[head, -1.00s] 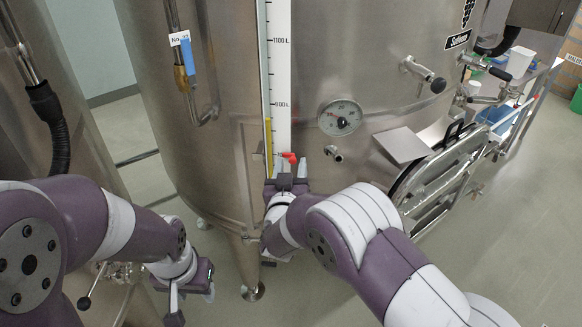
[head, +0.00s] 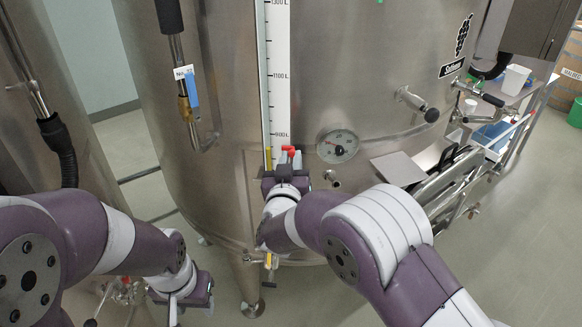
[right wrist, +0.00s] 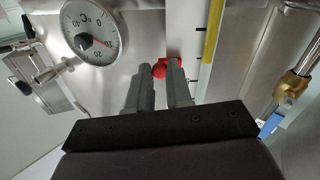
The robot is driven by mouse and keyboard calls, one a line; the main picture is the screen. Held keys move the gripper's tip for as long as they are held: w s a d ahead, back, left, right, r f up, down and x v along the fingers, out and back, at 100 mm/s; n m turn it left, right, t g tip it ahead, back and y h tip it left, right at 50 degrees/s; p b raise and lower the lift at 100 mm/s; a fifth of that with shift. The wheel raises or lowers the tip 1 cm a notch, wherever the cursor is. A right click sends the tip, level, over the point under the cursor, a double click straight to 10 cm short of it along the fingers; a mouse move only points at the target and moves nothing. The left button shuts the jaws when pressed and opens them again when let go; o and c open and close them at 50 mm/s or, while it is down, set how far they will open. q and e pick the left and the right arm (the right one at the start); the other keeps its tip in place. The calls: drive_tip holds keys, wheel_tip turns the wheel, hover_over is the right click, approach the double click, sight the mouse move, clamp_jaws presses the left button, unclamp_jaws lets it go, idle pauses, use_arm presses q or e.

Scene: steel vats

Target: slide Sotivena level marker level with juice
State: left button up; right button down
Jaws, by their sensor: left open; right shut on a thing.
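The Sotivena vat (head: 225,110) carries an upright white scale (head: 280,75) with a thin sight tube (head: 263,80) along its left edge. Yellow juice (head: 268,157) fills the tube to just below the 900 L mark; it also shows in the right wrist view (right wrist: 212,35). The red level marker (head: 291,150) is at nearly the juice's top, and appears between the fingers in the right wrist view (right wrist: 159,69). I cannot tell whether they are exactly level. My right gripper (head: 285,165) is shut on the marker. My left gripper (head: 190,303) is open and empty, low at left.
A dial thermometer (head: 337,146) and a small tap (head: 331,177) sit right of the scale. A hatch (head: 400,169) and a valve (head: 417,103) project further right. A pipe with a brass fitting (head: 187,103) hangs at left. Another vat (head: 50,150) stands at far left.

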drive_tip(key=c, duration=1)
unclamp_jaws()
drive_tip(key=shift+s+f, duration=0.15)
drive_tip(key=shift+s, duration=0.1)
drive_tip(key=s+b, duration=0.1)
drive_tip(key=s, duration=0.3)
drive_tip(key=s+a+b, duration=0.1)
drive_tip(key=s+b, duration=0.1)
drive_tip(key=s, duration=0.2)
drive_tip(key=s+b, duration=0.1)
drive_tip(key=s, duration=0.3)
drive_tip(key=shift+s+a, duration=0.1)
drive_tip(key=shift+a, duration=0.05)
